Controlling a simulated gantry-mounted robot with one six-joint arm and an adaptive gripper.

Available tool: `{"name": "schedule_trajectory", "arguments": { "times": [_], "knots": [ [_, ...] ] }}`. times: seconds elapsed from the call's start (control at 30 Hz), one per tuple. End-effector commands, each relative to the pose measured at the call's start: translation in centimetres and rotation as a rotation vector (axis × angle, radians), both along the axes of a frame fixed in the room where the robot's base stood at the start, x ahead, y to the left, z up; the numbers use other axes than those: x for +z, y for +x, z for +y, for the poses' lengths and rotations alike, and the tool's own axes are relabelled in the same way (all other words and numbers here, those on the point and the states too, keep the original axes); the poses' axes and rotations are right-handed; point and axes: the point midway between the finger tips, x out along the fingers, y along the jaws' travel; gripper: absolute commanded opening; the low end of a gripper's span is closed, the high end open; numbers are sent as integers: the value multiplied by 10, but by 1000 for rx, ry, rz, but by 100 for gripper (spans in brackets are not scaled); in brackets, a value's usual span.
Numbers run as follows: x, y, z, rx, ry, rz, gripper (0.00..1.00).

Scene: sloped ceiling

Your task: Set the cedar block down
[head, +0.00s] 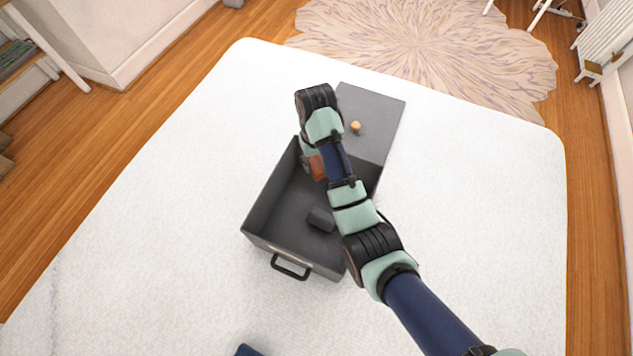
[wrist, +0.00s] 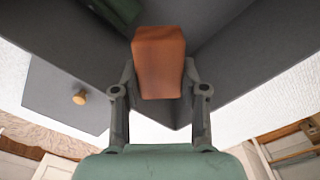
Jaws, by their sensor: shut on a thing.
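The cedar block (head: 317,168), reddish brown, is in my gripper (head: 309,163) over the far part of an open dark grey drawer-like box (head: 263,208). In the wrist view the cedar block (wrist: 160,62) sits between the two fingers of my gripper (wrist: 160,78), which are shut on its sides. The box's dark interior shows around the block there. I cannot tell how far the block is above the box floor. My arm hides part of the box's right side and of the block in the head view.
A dark block (head: 320,218) lies inside the box. The box has a front handle (head: 290,268). A grey panel with a wooden knob (head: 355,127) is behind it. A dark blue thing (head: 247,351) shows at the bottom edge. The white table (head: 150,240) is clear at left.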

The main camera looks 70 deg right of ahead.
Motion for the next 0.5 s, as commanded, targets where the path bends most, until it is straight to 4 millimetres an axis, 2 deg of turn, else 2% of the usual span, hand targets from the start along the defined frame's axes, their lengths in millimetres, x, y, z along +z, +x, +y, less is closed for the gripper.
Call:
{"name": "schedule_trajectory", "arguments": {
  "times": [0.03,0.23,0.33,0.5],
  "knots": [
    [-25,0,0,0,1,1,13],
    [-78,-1,1,-1,2,2,13],
    [-94,0,0,-1,1,1,13],
    [-100,0,0,-1,-1,-1,13]
  ]
}}
